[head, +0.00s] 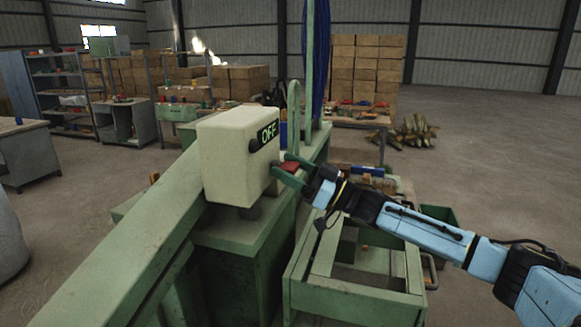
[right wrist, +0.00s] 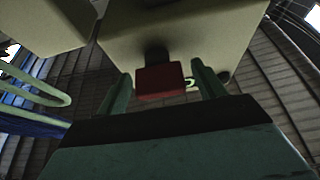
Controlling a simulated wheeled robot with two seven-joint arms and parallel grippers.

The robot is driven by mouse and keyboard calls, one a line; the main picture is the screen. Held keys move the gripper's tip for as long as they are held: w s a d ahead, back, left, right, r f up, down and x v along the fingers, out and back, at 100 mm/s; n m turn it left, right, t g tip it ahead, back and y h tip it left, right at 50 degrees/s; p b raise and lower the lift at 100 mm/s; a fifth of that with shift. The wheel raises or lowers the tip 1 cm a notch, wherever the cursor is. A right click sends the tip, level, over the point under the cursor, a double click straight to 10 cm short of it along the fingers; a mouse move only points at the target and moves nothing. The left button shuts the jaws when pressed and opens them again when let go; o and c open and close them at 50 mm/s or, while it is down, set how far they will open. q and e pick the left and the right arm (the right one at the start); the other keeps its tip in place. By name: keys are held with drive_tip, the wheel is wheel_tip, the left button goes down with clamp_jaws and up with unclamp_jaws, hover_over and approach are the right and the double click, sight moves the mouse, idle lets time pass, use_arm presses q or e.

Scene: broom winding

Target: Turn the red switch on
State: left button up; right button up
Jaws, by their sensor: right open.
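The red switch (head: 289,167) sticks out from the lower right side of a cream control box (head: 232,158). The box's small display (head: 268,132) reads OFF. My right gripper (head: 283,166) is at the switch, with its green fingers open and spread to either side of it. In the right wrist view the red switch (right wrist: 160,81) sits between the two fingertips, with a visible gap to the right finger; contact on the left is unclear. The cream box (right wrist: 185,35) fills the top of that view. My left gripper is not in view.
The box stands on a green machine (head: 225,235) with a long sloping beam (head: 130,250). A green frame (head: 355,300) lies below my right arm. A curved green pipe (head: 294,110) and blue strands (head: 318,50) rise behind the box. Open floor (head: 500,140) lies to the right.

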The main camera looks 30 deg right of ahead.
drive_tip(key=c, duration=1)
drive_tip(key=shift+o, duration=0.2)
drive_tip(key=shift+n+g+y, duration=0.3)
drive_tip(key=shift+n, duration=0.3)
drive_tip(key=n+g+y+b, duration=0.1)
drive_tip(key=n, duration=0.3)
drive_tip(key=shift+g+b, duration=0.3)
drive_tip(key=shift+g, duration=0.1)
drive_tip(key=shift+c, duration=0.2)
drive_tip(key=shift+o, duration=0.2)
drive_tip(key=n+g+y, duration=0.1)
drive_tip(key=n, duration=0.2)
drive_tip(key=n+g+b, duration=0.1)
drive_tip(key=n, duration=0.2)
drive_tip(key=shift+n+g+y, duration=0.3)
drive_tip(key=shift+g+y, duration=0.1)
drive_tip(key=n+g+b, duration=0.1)
drive_tip(key=n+g, duration=0.1)
drive_tip(key=n, duration=0.3)
drive_tip(key=shift+c, duration=0.2)
drive_tip(key=shift+o, duration=0.2)
drive_tip(key=n+g+h, duration=0.1)
drive_tip(key=n, duration=0.4)
drive_tip(key=shift+f+g+h, duration=0.1)
drive_tip(key=shift+g+h, duration=0.3)
drive_tip(key=shift+n, duration=0.4)
